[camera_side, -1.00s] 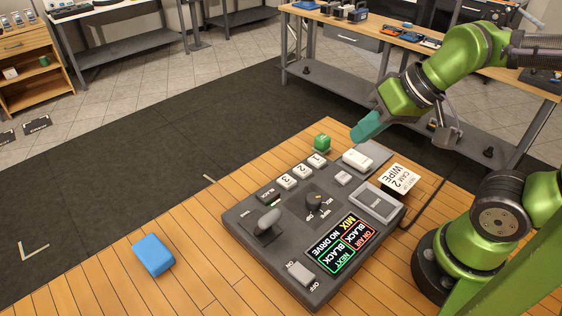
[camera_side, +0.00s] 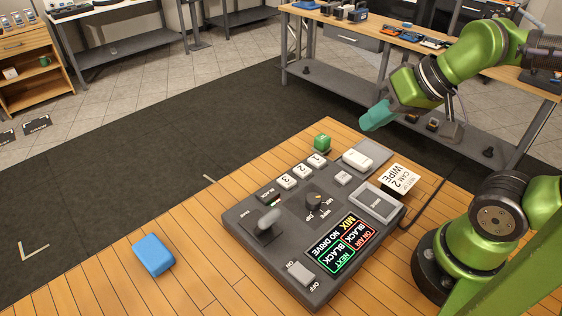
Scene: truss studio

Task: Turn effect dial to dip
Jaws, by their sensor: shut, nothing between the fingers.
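The effect dial (camera_side: 314,199) is a dark round knob near the middle of the grey control panel (camera_side: 237,217). Small white labels stand around it, too small to read surely, and I cannot tell where its pointer aims. The panel's screen (camera_side: 340,245) shows MIX in yellow, with ON AIR BLACK, NEXT BLACK and NO DRIVE. My gripper (camera_side: 368,124), with teal fingers, is shut and empty. It hangs above and beyond the panel's far edge, well apart from the dial.
The panel also carries a fader lever (camera_side: 268,220), white numbered buttons (camera_side: 302,172) and an ON/OFF switch (camera_side: 300,273).

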